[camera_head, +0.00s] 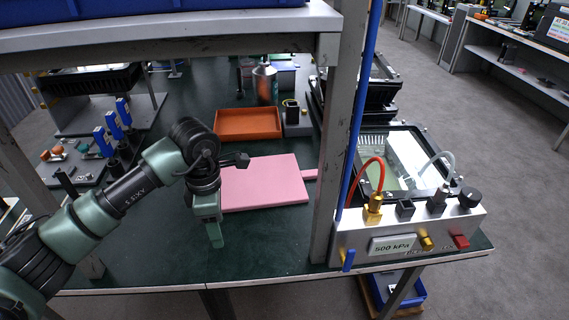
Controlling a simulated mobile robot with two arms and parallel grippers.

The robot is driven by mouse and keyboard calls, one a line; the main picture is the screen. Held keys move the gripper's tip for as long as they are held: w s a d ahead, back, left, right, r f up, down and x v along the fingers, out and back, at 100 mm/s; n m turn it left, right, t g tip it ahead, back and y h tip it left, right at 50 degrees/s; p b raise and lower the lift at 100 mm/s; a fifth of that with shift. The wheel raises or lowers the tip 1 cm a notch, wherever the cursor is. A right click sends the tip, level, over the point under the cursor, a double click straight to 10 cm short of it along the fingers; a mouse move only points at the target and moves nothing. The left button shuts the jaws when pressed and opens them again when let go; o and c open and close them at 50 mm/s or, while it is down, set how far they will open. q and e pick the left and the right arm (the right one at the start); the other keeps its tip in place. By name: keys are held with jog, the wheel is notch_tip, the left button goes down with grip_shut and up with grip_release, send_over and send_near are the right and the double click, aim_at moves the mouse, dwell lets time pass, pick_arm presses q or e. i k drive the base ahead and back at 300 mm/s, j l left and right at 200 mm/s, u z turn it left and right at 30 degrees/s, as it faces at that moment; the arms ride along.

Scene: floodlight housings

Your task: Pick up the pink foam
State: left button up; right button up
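The pink foam (268,181) is a flat, slab-like piece lying on the dark green bench top in the middle of the camera_head view. Its left edge is partly hidden behind my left wrist. A narrow pink strip (310,175) shows at its right side, beside the frame post; I cannot tell whether it is part of the same piece. My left gripper (214,236) points downward at the foam's near left corner, in front of it in the picture. I cannot tell whether its fingers are open or touching the foam. My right gripper is not in view.
An orange tray (248,124) lies behind the foam. A grey frame post (342,135) and a pressure box marked 500 kPa (408,238) stand to the right. A shelf (170,30) spans above. Blue-handled clamps (112,130) stand at left. The bench front is clear.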

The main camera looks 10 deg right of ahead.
aim_at(268, 181)
jog(key=i+l, duration=0.3)
jog(key=l, duration=0.15)
jog(key=i+l, duration=0.25)
jog(key=l, duration=0.15)
jog(key=i+l, duration=0.3)
jog(key=l, duration=0.15)
